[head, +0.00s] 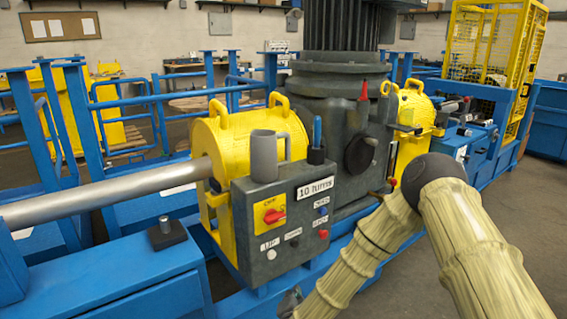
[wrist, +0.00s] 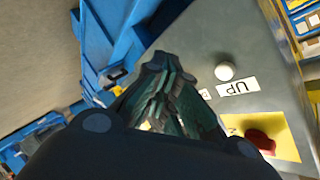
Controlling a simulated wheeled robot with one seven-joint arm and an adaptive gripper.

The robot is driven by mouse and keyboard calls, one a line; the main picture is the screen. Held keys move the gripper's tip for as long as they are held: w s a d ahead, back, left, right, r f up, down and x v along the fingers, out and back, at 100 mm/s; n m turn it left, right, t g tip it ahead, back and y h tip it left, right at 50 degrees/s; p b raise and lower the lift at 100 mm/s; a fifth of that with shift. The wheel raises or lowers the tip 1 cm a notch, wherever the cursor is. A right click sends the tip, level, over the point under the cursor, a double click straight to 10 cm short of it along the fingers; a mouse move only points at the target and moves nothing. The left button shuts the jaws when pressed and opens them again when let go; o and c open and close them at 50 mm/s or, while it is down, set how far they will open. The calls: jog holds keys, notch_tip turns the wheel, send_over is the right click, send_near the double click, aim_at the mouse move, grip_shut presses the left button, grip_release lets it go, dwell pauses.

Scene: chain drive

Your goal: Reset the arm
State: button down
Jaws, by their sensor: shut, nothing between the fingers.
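My gripper (wrist: 162,68) is shut and empty in the wrist view, its dark green fingers together. It is in front of the grey control box, near a white button (wrist: 224,71) with an "UP" label (wrist: 237,87). I cannot tell whether the fingertips touch the panel. A red switch (wrist: 260,142) on a yellow plate is to the lower right there. In the head view, my sleeved arm bends down to the lower left, and the gripper is at most partly visible at the bottom edge. The control box (head: 245,225) carries the red switch (head: 275,216) and several buttons.
A grey mug (head: 263,155) and a dark holder with a blue-handled tool (head: 317,140) stand on the box. Yellow housings (head: 225,135) and a large dark machine (head: 335,105) are behind. Blue frames (head: 110,300) flank the left. Open floor (head: 535,215) lies at right.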

jog(key=s+d+f+n+g+y, duration=0.2)
jog(key=s+d+f+n+g, duration=0.2)
jog(key=s+f, duration=0.65)
jog(key=s+d+f+n+g, duration=0.25)
jog(key=s+d, duration=0.25)
jog(key=s, duration=0.7)
jog(key=s+d+f+n+g+h, duration=0.15)
jog(key=s+d+g, duration=0.35)
jog(key=s, duration=0.6)
jog(key=s+d+f+n+g+y, duration=0.1)
jog(key=s+d+f+n+g, duration=0.15)
jog(key=s+d, duration=0.65)
jog(key=s+a+r+p, duration=0.1)
jog(key=r+p, duration=0.8)
jog(key=s+a+r+p, duration=0.2)
jog(key=r+p, duration=0.8)
jog(key=shift+h+p, duration=0.3)
jog(key=shift+h, duration=0.05)
